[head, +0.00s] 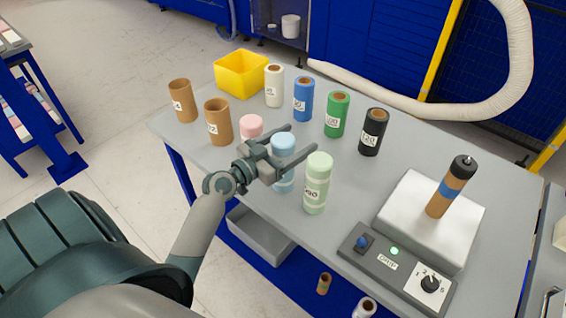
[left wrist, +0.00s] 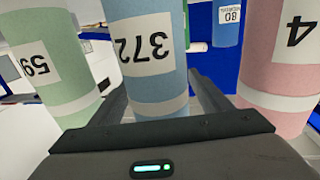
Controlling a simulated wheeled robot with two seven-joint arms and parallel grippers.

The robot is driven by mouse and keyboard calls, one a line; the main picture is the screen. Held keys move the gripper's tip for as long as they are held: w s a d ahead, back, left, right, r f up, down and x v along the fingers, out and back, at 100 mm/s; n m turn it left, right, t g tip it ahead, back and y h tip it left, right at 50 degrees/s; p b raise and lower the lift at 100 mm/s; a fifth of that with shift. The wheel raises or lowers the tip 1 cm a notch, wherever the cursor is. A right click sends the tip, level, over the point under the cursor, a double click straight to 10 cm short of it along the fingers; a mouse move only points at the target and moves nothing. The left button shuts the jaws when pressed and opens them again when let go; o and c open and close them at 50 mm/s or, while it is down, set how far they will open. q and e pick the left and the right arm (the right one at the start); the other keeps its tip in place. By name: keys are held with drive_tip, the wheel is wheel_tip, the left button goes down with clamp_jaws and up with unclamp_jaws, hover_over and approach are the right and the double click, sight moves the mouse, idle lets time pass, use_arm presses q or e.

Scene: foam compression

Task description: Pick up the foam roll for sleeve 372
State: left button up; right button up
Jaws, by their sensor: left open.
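The light blue foam roll (head: 284,146) stands upright at the table's near edge. In the left wrist view the blue roll (left wrist: 152,82) carries the label 372. My left gripper (head: 300,145) is open, with one finger on each side of this roll. Its fingers partly hide the roll in the head view. I cannot tell whether either finger touches it. A pale green foam roll (head: 318,185) stands to the right and a pink foam roll (head: 251,125) to the left. My right gripper is not in view.
Brown tubes (head: 218,122), a white roll (head: 273,86), and blue, green and black rolls (head: 373,132) stand farther back beside a yellow bin (head: 241,74). A white block with a post (head: 412,215) and a control box (head: 388,265) occupy the right side.

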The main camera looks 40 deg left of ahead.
use_arm(q)
drive_tip(key=c, duration=1.4)
drive_tip(key=shift+r, duration=0.15)
wheel_tip(320, 180, up, 10)
drive_tip(key=shift+f+b, duration=0.1)
drive_tip(key=shift+b, duration=0.5)
